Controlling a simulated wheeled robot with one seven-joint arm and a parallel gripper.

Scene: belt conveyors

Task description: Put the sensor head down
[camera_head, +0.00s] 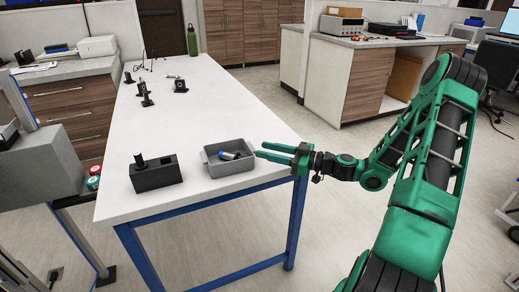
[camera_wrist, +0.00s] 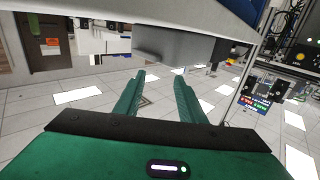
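My gripper (camera_head: 260,150) is at the right end of the white table, just right of the grey bin. Its two green fingers point left and are apart. In the wrist view (camera_wrist: 162,75) they are also apart with nothing between them. The grey bin (camera_head: 214,169) holds a small silver and blue cylinder (camera_head: 229,156) and a dark piece beside it. I cannot tell for sure which piece is the sensor head; the silver and blue cylinder looks likely. A black block (camera_head: 157,177) stands left of the bin, with a short black cylinder (camera_head: 139,159) upright at its left end.
The white table (camera_head: 205,115) has clear room in its middle. Several small black fixtures (camera_head: 145,95) stand farther back, with a green bottle (camera_head: 192,42) at the far end. A grey machine housing (camera_head: 38,170) is at the left. Open floor lies right of the table.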

